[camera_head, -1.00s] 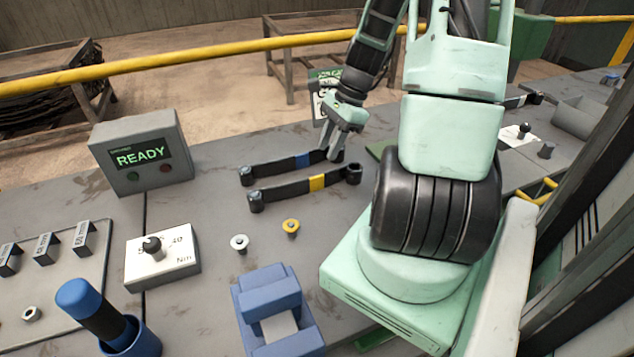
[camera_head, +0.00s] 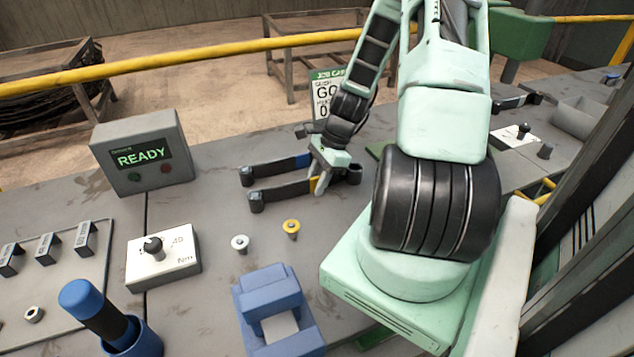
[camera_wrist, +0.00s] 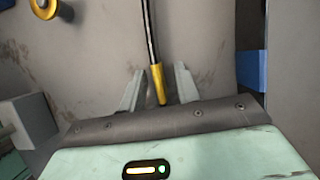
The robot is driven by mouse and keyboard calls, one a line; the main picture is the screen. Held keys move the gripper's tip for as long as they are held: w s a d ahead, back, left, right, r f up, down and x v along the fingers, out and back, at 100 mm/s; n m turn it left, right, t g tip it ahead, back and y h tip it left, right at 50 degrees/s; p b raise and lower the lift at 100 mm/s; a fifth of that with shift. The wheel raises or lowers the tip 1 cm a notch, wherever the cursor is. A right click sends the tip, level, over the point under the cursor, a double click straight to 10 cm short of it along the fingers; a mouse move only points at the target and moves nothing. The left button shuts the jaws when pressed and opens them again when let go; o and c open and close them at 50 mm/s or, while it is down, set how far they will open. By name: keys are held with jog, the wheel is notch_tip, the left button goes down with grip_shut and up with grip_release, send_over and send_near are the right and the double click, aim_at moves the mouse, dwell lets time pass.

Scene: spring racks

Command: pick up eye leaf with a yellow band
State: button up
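The eye leaf with a yellow band (camera_head: 280,192) lies on the grey bench as a dark strip, with round eyes at its ends. In the wrist view the leaf (camera_wrist: 150,35) runs edge-on from the top, and its yellow band (camera_wrist: 157,85) lies between my two fingers. My gripper (camera_head: 319,180) is low over the band in the head view, partly hiding it. It also shows in the wrist view (camera_wrist: 157,90), open, with a gap between each finger and the band. A similar leaf with a blue band (camera_head: 270,172) lies just behind, and its right part is hidden by my gripper.
In front of the leaves are a silver bushing (camera_head: 240,243) and a yellow bushing (camera_head: 291,227). A blue fixture (camera_head: 268,283) stands nearer. A READY display box (camera_head: 142,155) and a white dial box (camera_head: 175,262) are at left. A job card (camera_head: 324,92) stands behind.

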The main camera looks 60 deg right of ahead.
grip_shut()
jog(key=shift+r, duration=0.1)
